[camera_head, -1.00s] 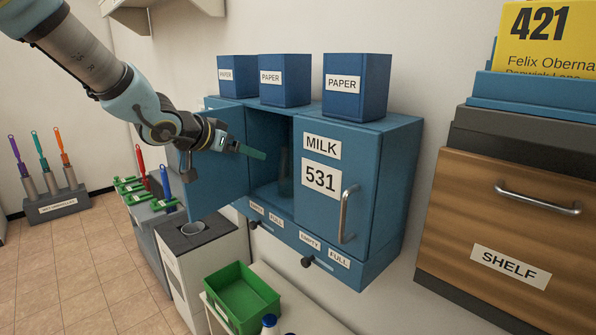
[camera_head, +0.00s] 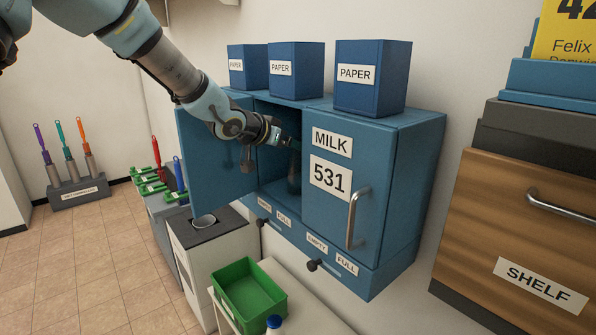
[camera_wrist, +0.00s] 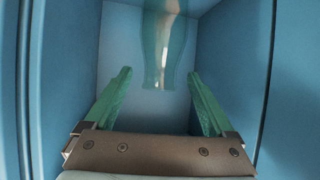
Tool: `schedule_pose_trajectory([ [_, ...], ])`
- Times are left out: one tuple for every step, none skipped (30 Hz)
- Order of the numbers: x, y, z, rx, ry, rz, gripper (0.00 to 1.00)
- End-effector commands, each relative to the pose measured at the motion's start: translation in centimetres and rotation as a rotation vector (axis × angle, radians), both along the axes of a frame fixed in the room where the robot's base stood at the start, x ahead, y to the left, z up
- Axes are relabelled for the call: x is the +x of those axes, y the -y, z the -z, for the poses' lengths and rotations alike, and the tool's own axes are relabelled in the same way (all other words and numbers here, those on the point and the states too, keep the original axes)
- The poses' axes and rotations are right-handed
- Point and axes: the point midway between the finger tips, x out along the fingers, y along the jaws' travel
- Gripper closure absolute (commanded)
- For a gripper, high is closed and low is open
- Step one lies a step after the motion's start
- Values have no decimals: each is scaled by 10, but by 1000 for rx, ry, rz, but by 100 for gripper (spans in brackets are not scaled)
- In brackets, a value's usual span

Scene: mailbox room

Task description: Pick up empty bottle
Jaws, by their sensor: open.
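The empty bottle (camera_wrist: 160,50) is clear, pale teal glass and stands inside the left compartment of the blue milk box (camera_head: 425,150). In the wrist view it is ahead of my gripper (camera_wrist: 160,98), centred between the two green fingers and apart from them. My gripper is open and empty, with its fingers reaching into the compartment. In the head view the bottle (camera_head: 294,172) shows only partly, dark behind my gripper (camera_head: 292,142). The bottle's top is cut off in the wrist view.
The left door (camera_head: 215,160) is swung open beside my arm; the right door (camera_head: 318,215), marked MILK 531, is shut. Blue PAPER boxes stand on top. A green bin (camera_head: 250,296) and a blue-capped bottle (camera_head: 273,323) are below. The compartment walls are close on both sides.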

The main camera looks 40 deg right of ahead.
Motion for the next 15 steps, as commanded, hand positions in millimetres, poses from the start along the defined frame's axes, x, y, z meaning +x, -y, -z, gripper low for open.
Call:
schedule_pose_trajectory([
  [0,8,2,1,-1,2,11],
  [1,12,5,0,-1,2,11],
  [2,16,7,1,-1,1,11],
  [2,19,9,1,-1,1,11],
  [3,21,10,0,1,0,11],
  [3,23,11,0,1,0,11],
  [4,24,12,0,1,0,11],
  [4,24,12,0,1,0,11],
  [4,25,12,0,1,0,11],
  [4,25,12,0,1,0,11],
  [4,25,12,0,1,-2,11],
  [4,24,12,0,1,-2,11],
  [4,24,12,0,1,-2,11],
  [4,24,12,0,1,-2,11],
  [4,24,12,0,0,-1,16],
])
